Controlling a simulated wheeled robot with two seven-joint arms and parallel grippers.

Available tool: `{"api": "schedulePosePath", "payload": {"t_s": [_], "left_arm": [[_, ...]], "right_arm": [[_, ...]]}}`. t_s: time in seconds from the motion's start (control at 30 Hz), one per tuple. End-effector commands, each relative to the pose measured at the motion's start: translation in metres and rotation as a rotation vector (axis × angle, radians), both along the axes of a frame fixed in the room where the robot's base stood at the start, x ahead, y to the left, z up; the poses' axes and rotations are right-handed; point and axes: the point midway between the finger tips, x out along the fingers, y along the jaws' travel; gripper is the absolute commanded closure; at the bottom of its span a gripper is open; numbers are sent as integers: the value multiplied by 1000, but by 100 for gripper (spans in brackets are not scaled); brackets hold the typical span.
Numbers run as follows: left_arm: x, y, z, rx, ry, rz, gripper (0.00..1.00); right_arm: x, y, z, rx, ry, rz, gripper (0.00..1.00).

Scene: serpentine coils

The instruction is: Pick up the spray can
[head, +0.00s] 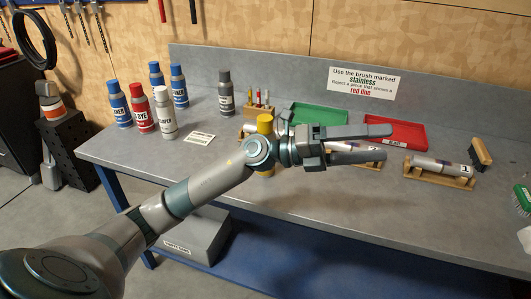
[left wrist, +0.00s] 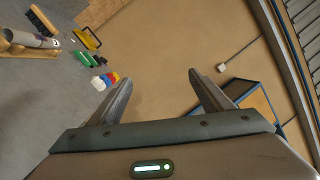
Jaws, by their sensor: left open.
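Several spray cans stand upright at the left of the workbench in the head view: blue-labelled cans (head: 118,104), a red DYE can (head: 141,108), a white can (head: 165,113) and, a little apart, a dark grey can (head: 226,93). Which one the task means, I cannot tell. My left gripper (head: 388,143) is open and empty over the right half of the bench, well to the right of these cans, fingers pointing right. In the left wrist view its fingers (left wrist: 160,78) are spread with only wall between them. My right gripper is not in view.
A yellow-capped container (head: 265,125) stands partly behind my left arm. Metal cylinders rest on wooden cradles (head: 440,178). Green (head: 320,115) and red (head: 408,133) trays lie at the back, brushes (head: 480,154) at the right. The bench front (head: 330,220) is clear.

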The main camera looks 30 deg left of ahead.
Motion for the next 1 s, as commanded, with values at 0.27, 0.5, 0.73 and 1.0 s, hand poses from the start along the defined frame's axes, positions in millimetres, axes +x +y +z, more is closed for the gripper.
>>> {"api": "schedulePosePath", "payload": {"t_s": [0.27,0.5,0.73,1.0], "left_arm": [[21,49,-33,627,-130,-82,27],[48,172,-42,1154,-57,-18,27],[44,295,-18,1495,127,103,27],[33,341,-4,1600,225,154,27]], "right_arm": [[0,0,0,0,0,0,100],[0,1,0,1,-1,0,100],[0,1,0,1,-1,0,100],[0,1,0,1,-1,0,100]]}}
